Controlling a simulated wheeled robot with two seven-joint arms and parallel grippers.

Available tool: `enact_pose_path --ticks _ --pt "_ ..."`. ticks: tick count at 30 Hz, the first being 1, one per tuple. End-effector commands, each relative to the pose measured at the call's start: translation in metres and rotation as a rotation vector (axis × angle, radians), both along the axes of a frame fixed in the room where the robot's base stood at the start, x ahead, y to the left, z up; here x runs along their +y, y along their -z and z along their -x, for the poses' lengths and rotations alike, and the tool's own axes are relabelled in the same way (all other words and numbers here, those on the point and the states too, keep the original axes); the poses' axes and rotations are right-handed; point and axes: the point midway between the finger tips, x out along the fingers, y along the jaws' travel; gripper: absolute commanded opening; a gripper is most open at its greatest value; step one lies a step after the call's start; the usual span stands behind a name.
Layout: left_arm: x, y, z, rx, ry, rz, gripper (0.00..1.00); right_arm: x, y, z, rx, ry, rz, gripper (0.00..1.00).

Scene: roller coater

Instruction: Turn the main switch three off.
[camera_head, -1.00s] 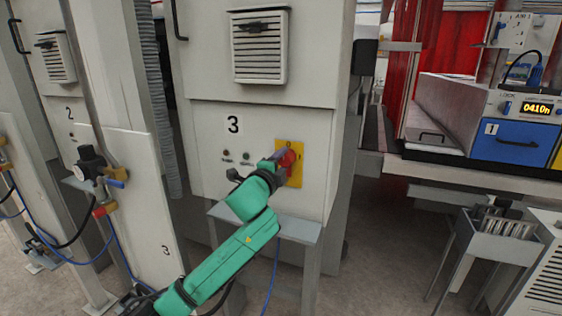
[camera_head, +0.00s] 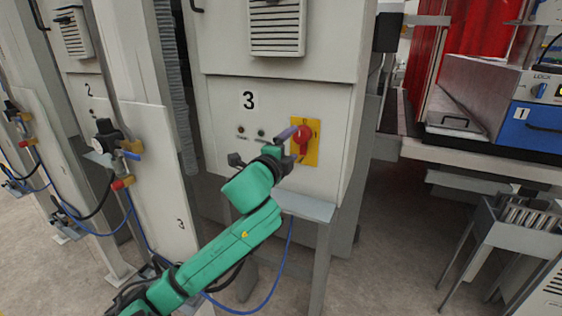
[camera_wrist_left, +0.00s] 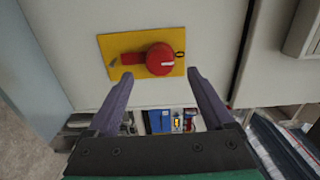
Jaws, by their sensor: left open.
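The main switch is a red rotary knob (camera_head: 303,138) on a yellow plate (camera_head: 312,158), set in the pale panel of the cabinet marked 3 (camera_head: 249,100). My left gripper (camera_head: 292,146) is open just left of the knob in the head view, partly overlapping the plate. In the left wrist view, the red knob (camera_wrist_left: 160,58) lies ahead of my open gripper (camera_wrist_left: 158,82), near the line between the two purple fingers. Nothing is between the fingers. A white mark shows on the knob's face. My right gripper is not in view.
Two small indicator buttons (camera_head: 251,132) sit left of the switch. A small grey shelf (camera_head: 306,207) juts out below it. A valve with blue and red handles (camera_head: 112,145) stands on the left panel. A workbench with a blue box (camera_head: 535,130) is at right.

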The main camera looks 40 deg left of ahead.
Motion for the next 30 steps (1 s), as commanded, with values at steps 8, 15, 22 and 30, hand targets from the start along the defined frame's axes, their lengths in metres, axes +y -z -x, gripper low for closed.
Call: enact_pose_path --ticks 8,15,22,30 --pt "-0.017 -0.011 0.058 0.001 -0.017 0.012 0.86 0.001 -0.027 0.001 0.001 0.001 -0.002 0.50" --pt "-0.025 -0.006 0.075 0.000 -0.007 0.004 0.86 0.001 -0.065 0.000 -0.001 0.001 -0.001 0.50" --pt "-0.028 0.000 0.078 -0.001 0.001 0.000 0.86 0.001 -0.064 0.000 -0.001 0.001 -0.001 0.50" --pt "-0.028 0.000 0.077 -0.001 0.001 0.000 0.86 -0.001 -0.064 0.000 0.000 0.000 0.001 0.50"
